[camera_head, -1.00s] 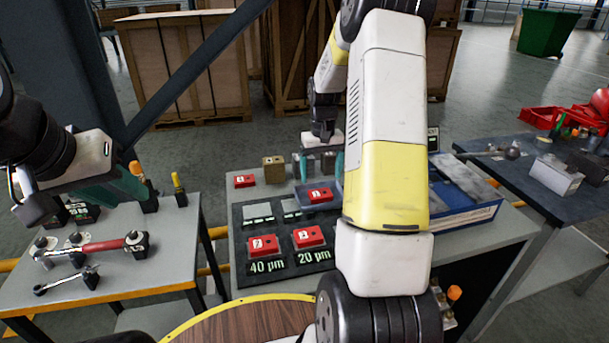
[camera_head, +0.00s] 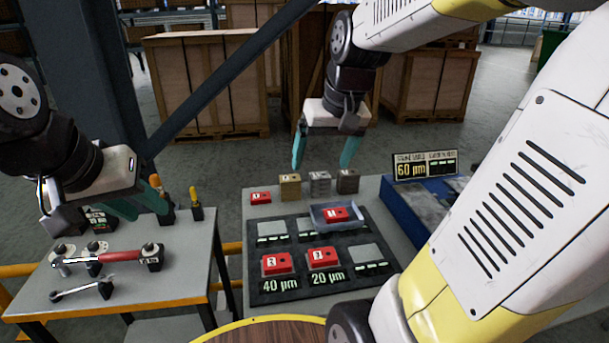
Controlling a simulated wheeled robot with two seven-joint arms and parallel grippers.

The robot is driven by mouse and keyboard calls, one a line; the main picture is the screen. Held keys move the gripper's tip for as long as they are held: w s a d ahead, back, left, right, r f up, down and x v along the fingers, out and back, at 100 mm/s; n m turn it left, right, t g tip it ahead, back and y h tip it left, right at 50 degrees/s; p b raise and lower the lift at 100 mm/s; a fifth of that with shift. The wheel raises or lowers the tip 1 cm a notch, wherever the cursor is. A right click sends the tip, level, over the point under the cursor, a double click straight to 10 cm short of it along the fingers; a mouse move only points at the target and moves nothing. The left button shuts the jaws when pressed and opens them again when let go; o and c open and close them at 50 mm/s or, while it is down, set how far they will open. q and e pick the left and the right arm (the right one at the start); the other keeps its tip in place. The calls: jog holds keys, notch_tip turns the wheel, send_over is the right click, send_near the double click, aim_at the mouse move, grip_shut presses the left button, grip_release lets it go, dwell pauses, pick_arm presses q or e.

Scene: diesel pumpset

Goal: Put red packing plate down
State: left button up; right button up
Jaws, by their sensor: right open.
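Several red packing plates are in view. One (camera_head: 337,214) sits in a small grey tray (camera_head: 318,222) on the dark board (camera_head: 300,234). Two more, a left one (camera_head: 277,263) and a right one (camera_head: 324,258), lie at the board's front by the "40 µm" and "20 µm" labels. Another red plate (camera_head: 260,197) lies behind the board on the grey table. My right gripper (camera_head: 323,164) is open and empty, its teal fingers spread above the back of the table. My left gripper (camera_head: 141,208) hangs over the left table; its finger gap is unclear.
Several small metal blocks (camera_head: 319,182) stand behind the board. A blue box (camera_head: 410,222) and a "60 µm" display (camera_head: 425,164) are at right. The left table (camera_head: 150,285) holds a red-handled tool (camera_head: 118,255) and a smaller wrench (camera_head: 82,289). My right arm hides the right side.

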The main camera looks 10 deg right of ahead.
jog(key=s+a+t+y, duration=0.1)
jog(key=s+a, duration=0.3)
jog(key=s, duration=0.6)
jog(key=shift+r+t, duration=0.3)
jog(key=shift+t, duration=0.3)
